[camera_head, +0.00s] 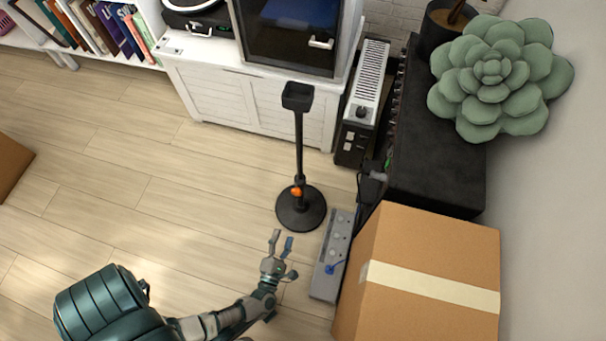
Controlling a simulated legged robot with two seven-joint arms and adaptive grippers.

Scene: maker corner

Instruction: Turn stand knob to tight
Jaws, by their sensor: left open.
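The stand (299,150) is a thin black pole on a round black base (302,217), standing upright on the wooden floor. A dark square head (297,96) tops it. A small orange knob (296,191) sits low on the pole, just above the base. My left gripper (282,248) is open and empty in front of the base, with its fingers pointing up the picture toward the stand. It appears apart from the knob. My right gripper is not in view.
A grey power strip (331,262) lies right of my left gripper, beside a taped cardboard box (424,262). A white cabinet (240,98) and a heater (361,100) stand behind the stand.

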